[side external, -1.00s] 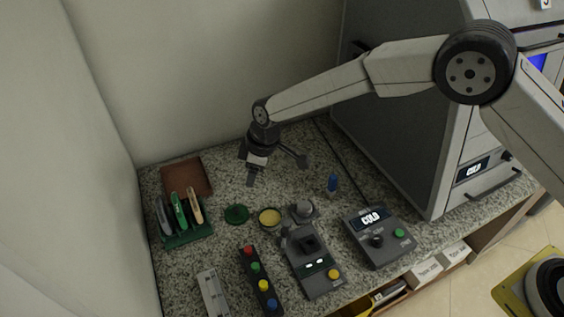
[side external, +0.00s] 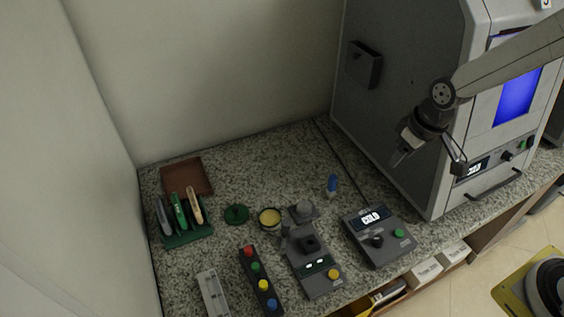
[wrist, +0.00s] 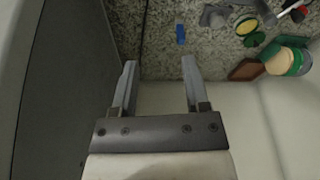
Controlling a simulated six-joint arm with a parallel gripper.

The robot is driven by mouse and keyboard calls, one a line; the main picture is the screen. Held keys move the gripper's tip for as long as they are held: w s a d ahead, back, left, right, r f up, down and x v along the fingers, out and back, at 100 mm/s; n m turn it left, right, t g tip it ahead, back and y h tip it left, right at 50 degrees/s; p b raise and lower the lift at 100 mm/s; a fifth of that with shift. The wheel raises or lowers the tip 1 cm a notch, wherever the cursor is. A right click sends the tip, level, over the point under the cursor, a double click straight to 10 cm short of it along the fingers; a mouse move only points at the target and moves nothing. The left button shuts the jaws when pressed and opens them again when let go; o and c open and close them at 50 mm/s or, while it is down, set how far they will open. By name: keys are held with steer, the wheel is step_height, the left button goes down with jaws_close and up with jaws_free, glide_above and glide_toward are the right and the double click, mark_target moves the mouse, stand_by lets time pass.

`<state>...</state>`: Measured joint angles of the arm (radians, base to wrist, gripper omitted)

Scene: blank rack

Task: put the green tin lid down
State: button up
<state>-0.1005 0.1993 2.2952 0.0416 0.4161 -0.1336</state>
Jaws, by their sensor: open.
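The green tin lid (side external: 236,214) lies on the speckled counter, just left of the open round tin with yellow contents (side external: 269,218). A small knob shows on top of the lid. In the wrist view the lid (wrist: 254,39) is at the upper right, beside the tin (wrist: 246,26). My gripper (side external: 397,160) is well to the right of the lid, raised in front of the grey cabinet. In the wrist view its two fingers (wrist: 158,68) are apart with nothing between them.
A grey cabinet (side external: 400,110) with a blue screen stands at the right. A control box (side external: 378,238), a grey device (side external: 312,262), a blue object (side external: 332,184), a button strip (side external: 259,282) and a green rack (side external: 186,236) occupy the counter (side external: 270,160). The back middle is clear.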

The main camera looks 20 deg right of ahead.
steer(key=s+d+m, duration=0.2)
steer(key=s+d, duration=0.2)
steer(key=s, duration=0.3)
steer(key=shift+s+f, duration=0.15)
steer(key=shift+s, duration=0.25)
